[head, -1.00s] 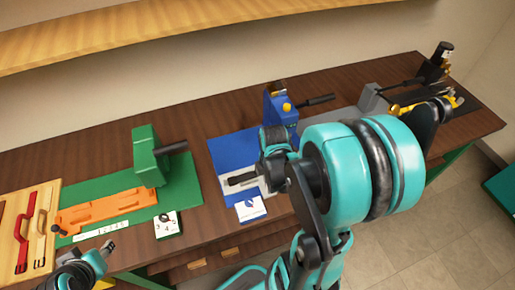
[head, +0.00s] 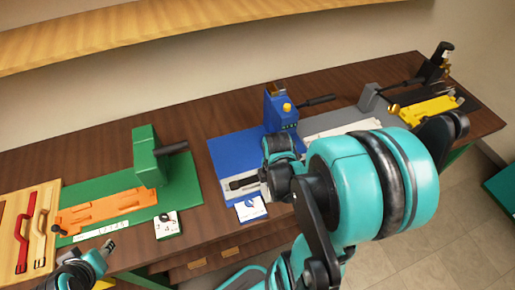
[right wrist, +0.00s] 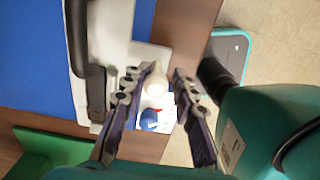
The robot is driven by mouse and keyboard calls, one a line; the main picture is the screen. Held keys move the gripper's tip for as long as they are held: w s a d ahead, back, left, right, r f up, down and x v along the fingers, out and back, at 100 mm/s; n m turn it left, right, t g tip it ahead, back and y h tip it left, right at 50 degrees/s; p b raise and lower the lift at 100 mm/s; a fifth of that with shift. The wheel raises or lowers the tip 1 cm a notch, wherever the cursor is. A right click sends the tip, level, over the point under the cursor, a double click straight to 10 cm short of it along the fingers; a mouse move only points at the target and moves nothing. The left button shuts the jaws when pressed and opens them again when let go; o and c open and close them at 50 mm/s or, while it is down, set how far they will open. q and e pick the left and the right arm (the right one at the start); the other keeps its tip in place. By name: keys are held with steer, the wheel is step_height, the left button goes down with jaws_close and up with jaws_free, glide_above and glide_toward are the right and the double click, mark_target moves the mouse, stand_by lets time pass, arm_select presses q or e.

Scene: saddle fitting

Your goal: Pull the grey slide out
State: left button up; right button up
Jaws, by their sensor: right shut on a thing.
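A light grey slide (head: 251,190) with a black handle lies at the front of the blue station (head: 233,157) in the head view. In the right wrist view the pale slide (right wrist: 119,57) is at upper left, beside a black bar (right wrist: 85,55). My right gripper (right wrist: 166,76) is shut on a small cream knob (right wrist: 156,85) between its fingertips. Whether the knob joins the slide is unclear. My right arm hides these fingertips in the head view. My left gripper (head: 105,247) is at lower left, apart from the slide; its jaw opening is too small to judge.
A white card (head: 250,209) lies in front of the blue station. A green station (head: 183,180) with an orange plate (head: 105,211) stands to the left. A grey station and a yellow part (head: 428,110) are to the right. Bare dark wood separates the green and blue stations.

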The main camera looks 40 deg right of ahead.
steer(key=o, duration=0.7)
steer(key=shift+s+a, duration=0.1)
steer(key=shift+s, duration=0.25)
steer(key=shift+r, duration=0.1)
steer(key=shift+w+r, duration=0.2)
step_height(320, 180, up, 6)
steer(key=p, duration=0.5)
steer(key=shift+f, duration=0.15)
steer(key=shift+f, duration=0.1)
